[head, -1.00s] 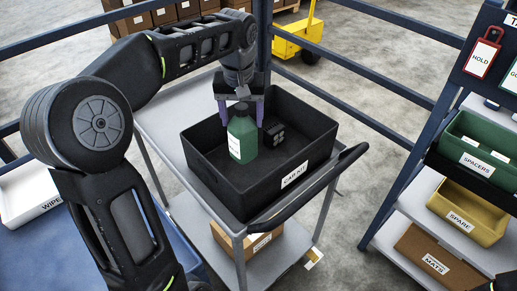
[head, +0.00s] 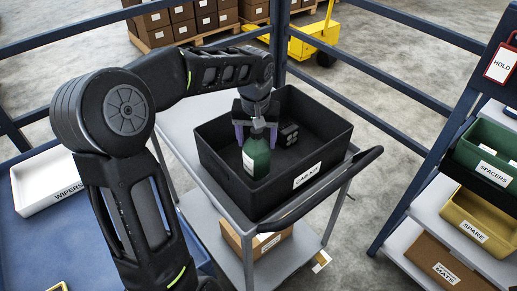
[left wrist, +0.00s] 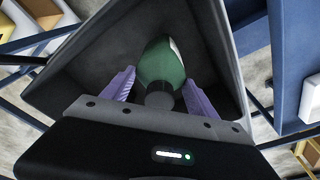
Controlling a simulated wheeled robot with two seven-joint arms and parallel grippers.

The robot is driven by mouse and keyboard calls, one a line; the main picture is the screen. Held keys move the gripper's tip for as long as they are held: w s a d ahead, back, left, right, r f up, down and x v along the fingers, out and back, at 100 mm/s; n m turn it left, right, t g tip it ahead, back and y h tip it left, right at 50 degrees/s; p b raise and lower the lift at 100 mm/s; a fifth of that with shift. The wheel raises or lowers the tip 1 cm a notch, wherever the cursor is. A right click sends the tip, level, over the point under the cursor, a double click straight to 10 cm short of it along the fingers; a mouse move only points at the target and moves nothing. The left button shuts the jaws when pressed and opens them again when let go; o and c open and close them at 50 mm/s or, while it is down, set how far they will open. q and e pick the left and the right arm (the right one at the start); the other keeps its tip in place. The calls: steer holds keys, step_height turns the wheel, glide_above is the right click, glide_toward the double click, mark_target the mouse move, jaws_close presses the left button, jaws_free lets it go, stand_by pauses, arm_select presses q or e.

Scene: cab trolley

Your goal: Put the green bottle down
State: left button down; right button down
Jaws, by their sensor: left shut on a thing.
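The green bottle (head: 257,160), with a white label and a dark cap, is inside the black crate (head: 305,180) marked CAB KIT. It looks roughly upright, near the crate's left side. My left gripper (head: 257,137) is over it, its purple fingers shut on the bottle's upper part. The left wrist view shows the bottle (left wrist: 161,66) between the two fingers of my left gripper (left wrist: 150,85), cap towards the camera. I cannot tell whether the bottle's base touches the crate floor. My right gripper is out of view.
A small black object (head: 287,134) lies in the crate behind and right of the bottle. The crate stands on a grey trolley (head: 188,108) with a black handle (head: 318,190). Shelves with a green SPACERS bin (head: 485,155) are right; a white WIPERS tray (head: 50,180) is left.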

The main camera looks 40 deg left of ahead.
arm_select(q)
steer(key=shift+f, duration=0.15)
steer(key=shift+f+p, duration=0.3)
steer(key=shift+f, duration=1.55)
steer(key=shift+f, duration=0.1)
steer(key=shift+c, duration=1.2)
jaws_free()
steer(key=r, duration=0.4)
steer(key=s+r, duration=0.1)
steer(key=r, duration=0.3)
steer(key=d+r+b, duration=0.1)
steer(key=r, duration=0.3)
steer(key=shift+s, duration=0.3)
